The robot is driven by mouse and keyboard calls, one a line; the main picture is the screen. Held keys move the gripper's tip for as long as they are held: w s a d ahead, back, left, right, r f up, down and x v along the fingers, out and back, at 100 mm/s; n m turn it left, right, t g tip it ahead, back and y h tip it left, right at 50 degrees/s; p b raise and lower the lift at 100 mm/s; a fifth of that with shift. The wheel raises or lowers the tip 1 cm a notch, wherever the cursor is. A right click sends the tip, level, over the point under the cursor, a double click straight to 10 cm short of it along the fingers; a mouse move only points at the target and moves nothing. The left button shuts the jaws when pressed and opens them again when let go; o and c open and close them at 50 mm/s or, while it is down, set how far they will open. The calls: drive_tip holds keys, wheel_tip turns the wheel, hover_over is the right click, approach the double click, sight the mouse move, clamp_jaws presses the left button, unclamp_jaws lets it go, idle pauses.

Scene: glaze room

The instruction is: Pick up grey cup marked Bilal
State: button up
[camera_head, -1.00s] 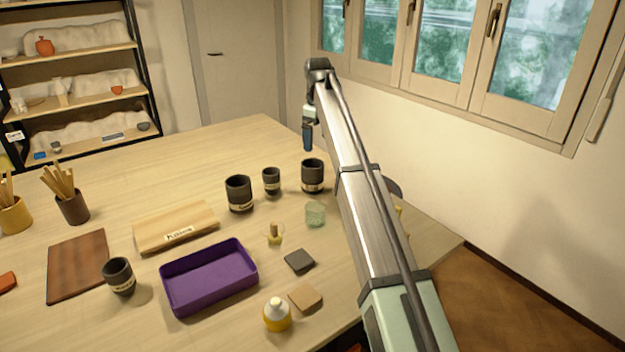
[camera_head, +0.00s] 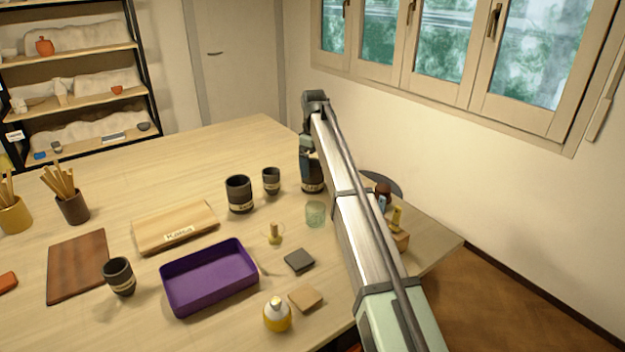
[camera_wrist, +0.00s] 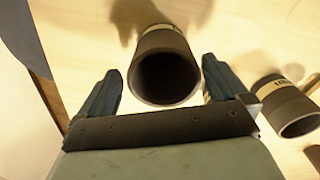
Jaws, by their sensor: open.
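Several dark grey cups with pale name bands stand on the table; the names are too small or blurred to read, so I cannot tell which says Bilal. My gripper (camera_head: 307,162) points down over the rearmost right cup (camera_head: 313,187), hiding most of it. In the wrist view my gripper (camera_wrist: 160,66) is open, with its blue fingers either side of this cup's dark mouth (camera_wrist: 166,76). A wide cup (camera_head: 239,194) and a narrower cup (camera_head: 271,181) stand to its left. One more cup (camera_head: 120,277) stands at the front left. A neighbouring banded cup (camera_wrist: 287,106) shows at right in the wrist view.
A green glass (camera_head: 315,213) stands close in front of the gripped-at area. A purple tray (camera_head: 210,280), wooden block (camera_head: 175,227), brown board (camera_head: 77,266), small tiles (camera_head: 300,261) and yellow bottle (camera_head: 277,314) lie nearer. The table's back left is clear.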

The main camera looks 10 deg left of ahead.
sight(312, 174)
drive_tip(key=f, duration=0.4)
drive_tip(key=shift+s+a+f, duration=0.15)
drive_tip(key=shift+a+f, duration=0.05)
drive_tip(key=c, duration=1.1)
drive_tip(key=shift+r, duration=0.1)
